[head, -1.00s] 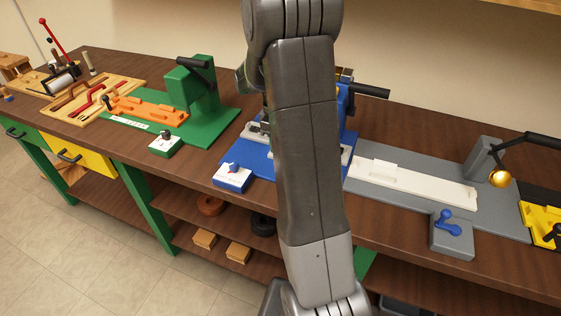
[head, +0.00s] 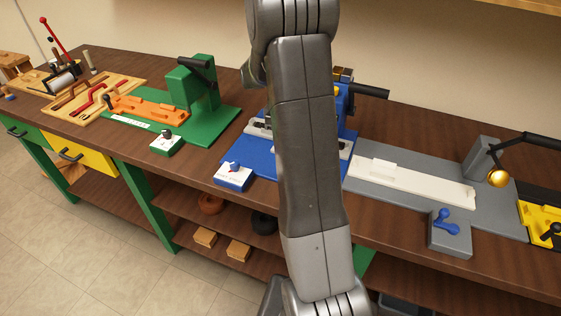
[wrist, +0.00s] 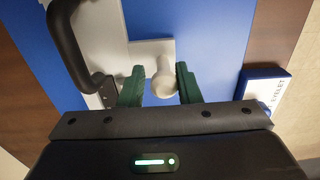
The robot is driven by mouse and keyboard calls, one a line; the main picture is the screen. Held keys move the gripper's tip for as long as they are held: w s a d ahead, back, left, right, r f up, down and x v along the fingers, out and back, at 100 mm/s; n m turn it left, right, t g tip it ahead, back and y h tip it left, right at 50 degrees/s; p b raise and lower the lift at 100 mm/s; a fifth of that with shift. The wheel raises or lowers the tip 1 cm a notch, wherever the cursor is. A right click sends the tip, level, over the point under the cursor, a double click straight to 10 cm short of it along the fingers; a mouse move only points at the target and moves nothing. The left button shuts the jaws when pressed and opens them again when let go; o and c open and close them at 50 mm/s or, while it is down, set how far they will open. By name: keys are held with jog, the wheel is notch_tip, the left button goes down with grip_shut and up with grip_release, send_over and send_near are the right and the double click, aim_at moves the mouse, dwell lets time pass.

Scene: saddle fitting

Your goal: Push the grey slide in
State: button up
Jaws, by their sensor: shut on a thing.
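In the wrist view my gripper (wrist: 160,84) has its two green fingers on either side of a pale round knob (wrist: 163,72), shut on it. The knob stands on the light grey slide (wrist: 148,47), which lies over the blue base (wrist: 210,32). In the head view the blue fixture (head: 262,163) is partly covered by my arm. Grey metal parts show beside my arm there, but the knob and my fingers are hidden. How deep the slide sits cannot be told.
A black curved handle (wrist: 68,48) stands close left of my gripper in the wrist view. A white-topped control box (head: 233,178) sits at the fixture's front left. The green fixture (head: 190,88) is farther left; a grey fixture with a white strip (head: 415,183) is right.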

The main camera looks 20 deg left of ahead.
jog(key=shift+w+r, duration=0.1)
jog(key=shift+w, duration=0.15)
jog(key=o, duration=0.5)
jog(key=shift+o, duration=0.3)
jog(key=shift+w+d, duration=0.1)
jog(key=shift+w, duration=0.05)
jog(key=shift+r, duration=0.1)
jog(key=shift+s+r+p, duration=0.15)
jog(key=shift+r+p, duration=0.95)
jog(key=shift+r, duration=0.3)
jog(key=shift+s+r+p, duration=0.1)
jog(key=shift+r+p, duration=1)
jog(key=shift+r, duration=0.3)
